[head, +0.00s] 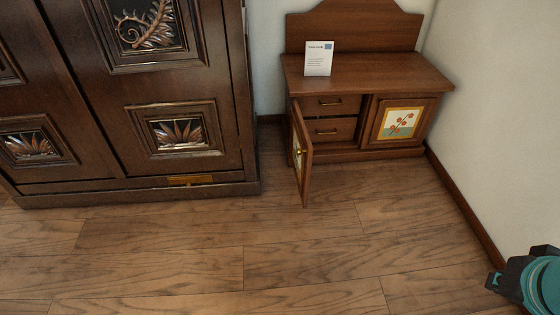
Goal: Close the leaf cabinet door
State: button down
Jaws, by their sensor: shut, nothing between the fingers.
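A low brown wooden cabinet (368,76) stands against the back wall in the head view. Its left door (302,158) is hinged at the left and stands wide open, swung out toward me and seen nearly edge-on. A small brass knob and part of a light picture panel show on it. The opening behind it shows two drawers (331,105) with brass handles. The right door (402,122) is shut and bears a framed picture of an orange-red sprig. My gripper is not in view; only a teal and black part of my arm shows at the bottom right.
A large dark armoire (165,85) with carved leaf panels stands at the left, close to the open door. A white card (318,58) stands on the cabinet top. A white wall (500,110) bounds the right side. The wooden floor (260,240) in front is clear.

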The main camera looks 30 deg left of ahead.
aim_at(300, 146)
jog(key=u, duration=1.25)
jog(key=i, duration=1.65)
jog(key=u, duration=0.85)
jog(key=k, duration=1.15)
jog(key=z, duration=0.85)
jog(key=i, duration=0.5)
jog(key=u, duration=0.05)
